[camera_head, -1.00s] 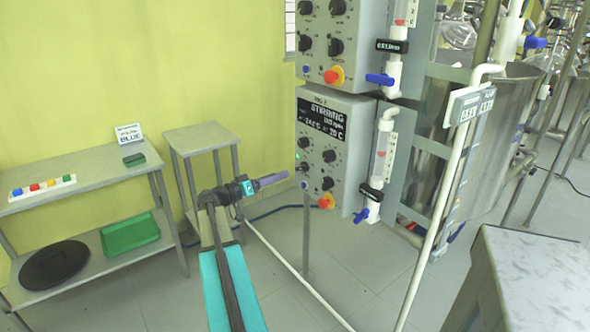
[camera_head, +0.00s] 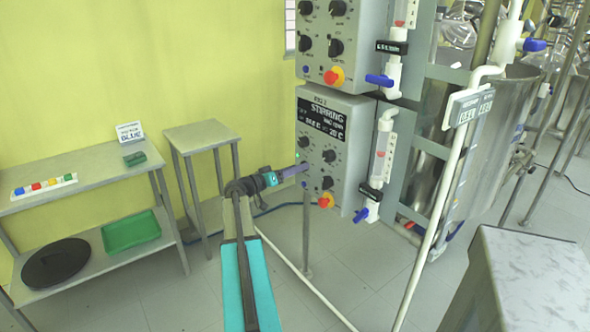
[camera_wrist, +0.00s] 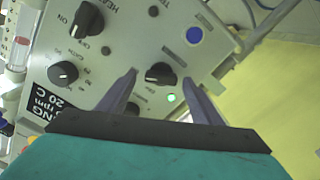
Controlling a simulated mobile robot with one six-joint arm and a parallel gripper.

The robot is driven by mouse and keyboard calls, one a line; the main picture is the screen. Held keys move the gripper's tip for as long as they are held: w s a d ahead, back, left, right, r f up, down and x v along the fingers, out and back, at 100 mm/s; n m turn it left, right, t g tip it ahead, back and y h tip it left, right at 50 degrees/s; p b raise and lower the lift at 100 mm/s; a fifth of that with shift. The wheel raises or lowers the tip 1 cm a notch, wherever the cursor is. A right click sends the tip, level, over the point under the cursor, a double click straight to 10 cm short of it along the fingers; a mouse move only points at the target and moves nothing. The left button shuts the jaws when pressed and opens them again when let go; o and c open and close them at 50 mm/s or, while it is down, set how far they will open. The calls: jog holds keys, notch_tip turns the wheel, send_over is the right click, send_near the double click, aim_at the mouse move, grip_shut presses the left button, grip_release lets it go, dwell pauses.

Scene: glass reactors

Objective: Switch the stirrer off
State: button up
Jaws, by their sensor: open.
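The lower control box (camera_head: 345,155) has a dark display (camera_head: 322,120) that reads STIRRING above smaller lines. In the wrist view a small black knob (camera_wrist: 159,74) stands on the grey panel, beside a lit green lamp (camera_wrist: 171,97). My gripper (camera_head: 304,169) is at the left part of the panel, pointing at it. In the wrist view my open gripper (camera_wrist: 161,77) has one finger on each side of the small knob; whether either finger touches it, I cannot tell. In the head view my gripper hides that knob.
Larger knobs (camera_wrist: 63,74) and a blue button (camera_wrist: 194,35) share the panel. White pipework and a steel vessel (camera_head: 460,125) stand right. A small table (camera_head: 200,136) and a shelf (camera_head: 85,172) stand left.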

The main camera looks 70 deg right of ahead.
jog(key=shift+c, duration=0.4)
jog(key=c, duration=1)
jog(key=shift+f+n+b, duration=0.1)
jog(key=shift+n+b, duration=0.25)
jog(key=shift+n, duration=0.15)
jog(key=shift+f+n+b, duration=0.15)
jog(key=shift+n+b, duration=0.5)
jog(key=shift+n, duration=4.75)
